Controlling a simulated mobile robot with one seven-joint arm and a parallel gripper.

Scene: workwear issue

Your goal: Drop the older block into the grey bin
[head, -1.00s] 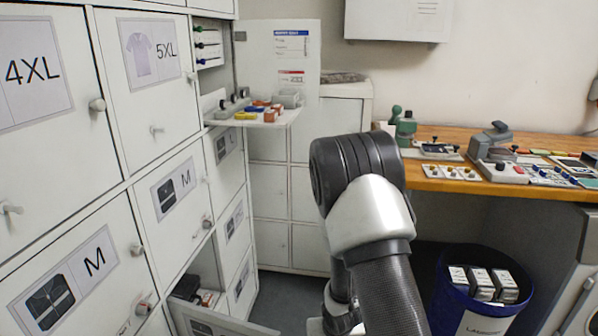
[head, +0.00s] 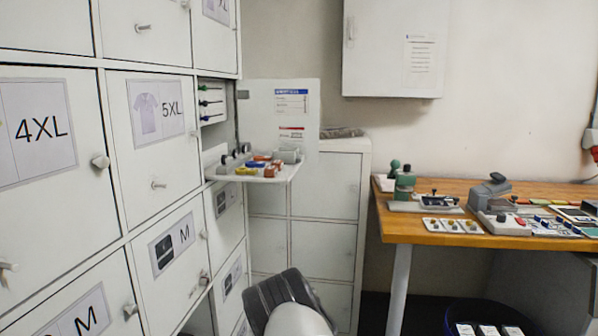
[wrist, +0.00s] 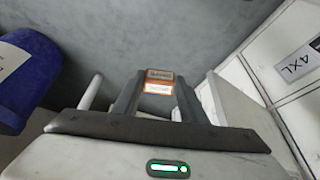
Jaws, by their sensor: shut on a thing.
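In the wrist view my gripper (wrist: 158,85) is shut on a small block (wrist: 159,77). The block is orange with pale printed labels, too small to read. Grey floor shows behind it. I can make out no grey bin in either view.
A blue bin (wrist: 27,78) stands at the left of the wrist view; its top, with white boxes in it, shows at the head view's lower right (head: 452,313). White lockers (head: 40,205) line the left. A wooden bench (head: 400,228) with tools stands right.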

